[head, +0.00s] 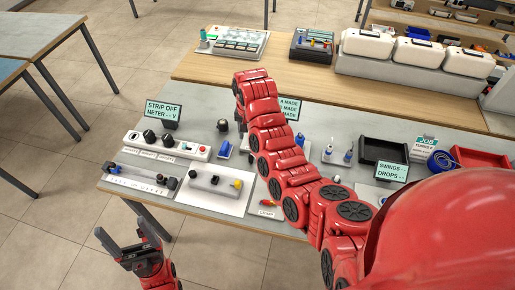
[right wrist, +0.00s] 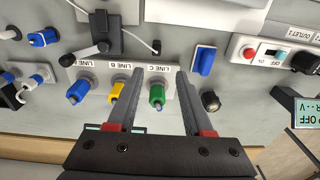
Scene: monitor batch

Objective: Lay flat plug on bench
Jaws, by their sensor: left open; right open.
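In the right wrist view, a green plug (right wrist: 157,95) stands in the socket block marked LINE C. A yellow plug (right wrist: 116,89) and a blue plug (right wrist: 78,91) stand in the blocks beside it. Which of these is the flat plug I cannot tell. My right gripper (right wrist: 159,78) is open, its fingers on either side of the green plug in the picture; contact is not visible. It is hidden in the head view, where my right arm reaches over the grey bench (head: 203,98). My left gripper (head: 119,226) is open and empty in front of the bench's left end.
A strip with black knobs (head: 168,146) and a white mat with a grey block (head: 213,182) lie at the bench's left. A blue part on a white plate (right wrist: 204,60) and a black knob (right wrist: 210,101) stand near my right gripper. A black tray (head: 385,151) is farther right.

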